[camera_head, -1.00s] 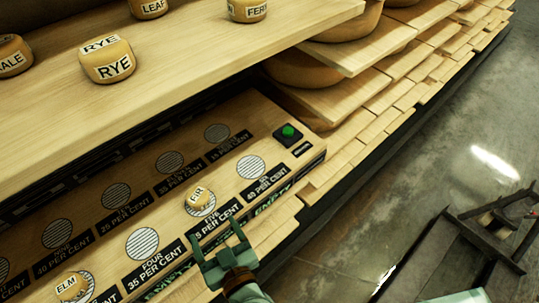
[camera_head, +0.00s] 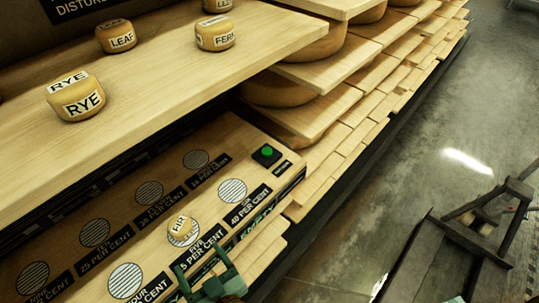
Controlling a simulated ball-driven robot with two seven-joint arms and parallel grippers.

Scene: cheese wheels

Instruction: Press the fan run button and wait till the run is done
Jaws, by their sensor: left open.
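The green button (camera_head: 267,151) sits on a small black base at the far right end of the wooden fan board (camera_head: 222,172). It looks green and nothing touches it. The board has rows of round striped vents with black percent labels. A small FIR cheese wheel (camera_head: 179,229) stands on the vent labelled five. My left gripper (camera_head: 199,263) is at the bottom of the view, open and empty, at the board's front edge below the five label. It is well short of the button. My right gripper is out of view.
Above the board is a shelf (camera_head: 150,75) with RYE (camera_head: 76,96), LEAF (camera_head: 116,36) and FERN (camera_head: 215,33) cheeses. Large wheels fill stacked plank shelves (camera_head: 330,100) to the right. A dark frame (camera_head: 440,262) stands on the open concrete floor (camera_head: 400,170).

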